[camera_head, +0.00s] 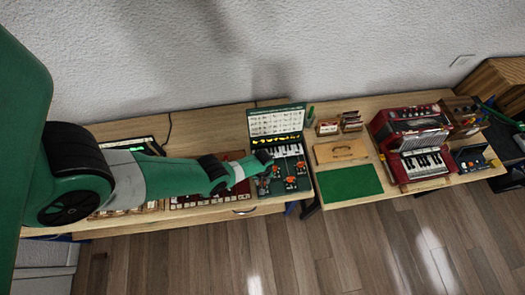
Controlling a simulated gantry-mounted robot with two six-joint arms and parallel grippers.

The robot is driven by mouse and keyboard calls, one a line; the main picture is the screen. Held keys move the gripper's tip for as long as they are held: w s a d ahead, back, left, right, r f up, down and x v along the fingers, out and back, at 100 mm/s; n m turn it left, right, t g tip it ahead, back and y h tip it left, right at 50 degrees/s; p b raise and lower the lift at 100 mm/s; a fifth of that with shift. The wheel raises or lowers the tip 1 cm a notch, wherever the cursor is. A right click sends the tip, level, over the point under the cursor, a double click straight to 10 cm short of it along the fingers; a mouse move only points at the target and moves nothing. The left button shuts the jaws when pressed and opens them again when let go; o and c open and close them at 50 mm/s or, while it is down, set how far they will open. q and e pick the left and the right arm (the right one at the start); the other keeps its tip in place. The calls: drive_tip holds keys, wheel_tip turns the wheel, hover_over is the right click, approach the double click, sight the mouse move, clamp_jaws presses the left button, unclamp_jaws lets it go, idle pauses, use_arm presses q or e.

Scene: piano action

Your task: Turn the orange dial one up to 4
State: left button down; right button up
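An open green case (277,120) stands on the table in the middle of the camera_head view. Its raised lid shows rows of small pictures and a yellow strip. Its base holds small piano keys and several small orange parts (290,182). I cannot tell which part is the orange dial or read any number. My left arm reaches in from the left, and its gripper end (265,158) is over the left side of the case base. The fingers are too small to tell whether they are open or touching anything. My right gripper does not show.
A red accordion (415,145) stands to the right, past a green mat (349,183) and a wooden board (341,151). A red keyed panel (190,199) lies partly under my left arm. The wall runs close behind the tables. The floor in front is clear.

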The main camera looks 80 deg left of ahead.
use_arm(q)
drive_tip(key=shift+n, duration=0.6)
drive_tip(key=shift+c, duration=2.3)
unclamp_jaws()
